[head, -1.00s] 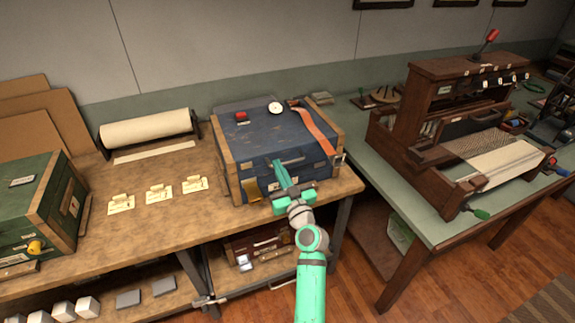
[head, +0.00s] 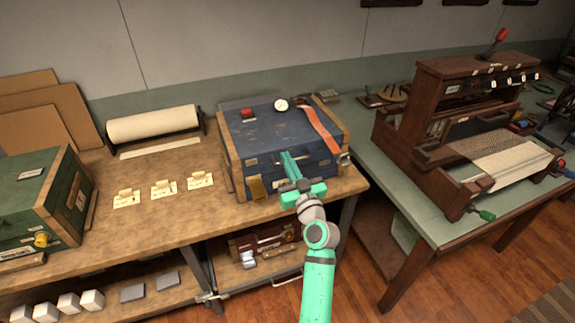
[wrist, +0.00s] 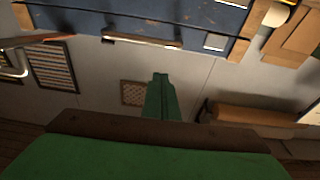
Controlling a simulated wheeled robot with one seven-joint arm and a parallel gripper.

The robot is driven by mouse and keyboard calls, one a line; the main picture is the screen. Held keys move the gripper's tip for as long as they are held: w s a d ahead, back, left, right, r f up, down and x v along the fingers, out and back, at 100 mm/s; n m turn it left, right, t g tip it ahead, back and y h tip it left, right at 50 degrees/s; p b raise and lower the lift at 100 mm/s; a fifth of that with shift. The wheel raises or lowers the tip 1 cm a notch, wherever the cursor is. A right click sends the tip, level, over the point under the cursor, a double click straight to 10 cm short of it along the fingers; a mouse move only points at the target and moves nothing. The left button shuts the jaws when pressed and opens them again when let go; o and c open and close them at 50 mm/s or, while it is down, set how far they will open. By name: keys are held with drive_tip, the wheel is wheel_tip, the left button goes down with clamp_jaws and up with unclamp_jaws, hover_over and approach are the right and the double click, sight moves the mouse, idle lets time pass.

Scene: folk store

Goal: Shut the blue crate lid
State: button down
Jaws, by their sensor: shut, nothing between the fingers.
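The blue crate (head: 232,175) has wooden edges and stands on the wooden bench in the head view. Its blue lid (head: 262,128) lies over the top, with a red piece, a round white dial and an orange strap on it. I cannot tell whether a gap remains under the lid. My green gripper (head: 289,157) is shut and empty at the crate's front, its tips overlapping the front upper edge; contact is unclear. In the wrist view, my shut fingers (wrist: 161,98) point towards a blue panel of the crate (wrist: 150,18) with metal fittings.
A paper roll (head: 153,123), several cream tags (head: 163,190) and a green crate (head: 35,205) are to the left on the bench (head: 150,225). A loom (head: 450,135) stands on the green table at right. The bench front between the tags and blue crate is mostly clear.

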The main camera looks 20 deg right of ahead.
drive_tip(key=s+a+f+m+g+h, duration=0.1)
drive_tip(key=s+a+f+g, duration=0.1)
drive_tip(key=s+a+f, duration=0.85)
drive_tip(key=s+a+f+m+g, duration=0.1)
drive_tip(key=s+a+f+g, duration=0.1)
drive_tip(key=s+a+f, duration=0.8)
drive_tip(key=s+a+r+n+y, duration=0.1)
drive_tip(key=s+a, duration=0.1)
drive_tip(key=s, duration=0.8)
drive_tip(key=s+a+r+n, duration=0.1)
drive_tip(key=s+a, duration=0.2)
drive_tip(key=s, duration=0.6)
drive_tip(key=s+a+r+y, duration=0.1)
drive_tip(key=s+a, duration=0.1)
drive_tip(key=s, duration=0.8)
drive_tip(key=shift+s+a+r+n+g+y, duration=0.2)
drive_tip(key=shift+s+a+n+g+y, duration=0.1)
drive_tip(key=shift+s+a+n+g, duration=0.1)
drive_tip(key=shift+s, duration=0.1)
